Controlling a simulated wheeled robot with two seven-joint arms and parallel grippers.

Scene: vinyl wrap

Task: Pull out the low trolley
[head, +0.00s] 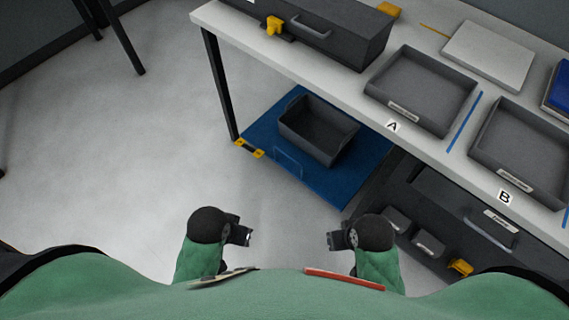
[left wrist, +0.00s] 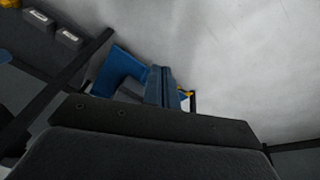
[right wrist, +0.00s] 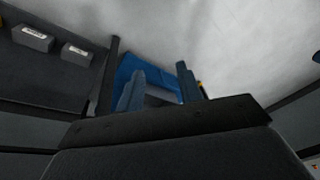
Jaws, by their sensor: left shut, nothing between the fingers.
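The low trolley (head: 335,183) is a flat blue platform on the floor under the workbench. A dark open bin (head: 317,130) stands on it, and a thin handle (head: 288,163) shows at its front edge. The trolley also shows in the left wrist view (left wrist: 116,70) and the right wrist view (right wrist: 126,68), partly behind the fingers. My left gripper (head: 248,236) is in front of the trolley and apart from it, with its fingers (left wrist: 160,86) together and empty. My right gripper (head: 332,241) is also apart from it, with its fingers (right wrist: 160,88) spread and nothing between them.
The workbench (head: 345,82) overhangs the trolley, with a leg (head: 220,85) at its left. Trays A (head: 412,112) and B (head: 503,173) stand on top. A dark drawer unit (head: 430,205) with small bins is right of the trolley. The floor (head: 130,170) at the left is clear.

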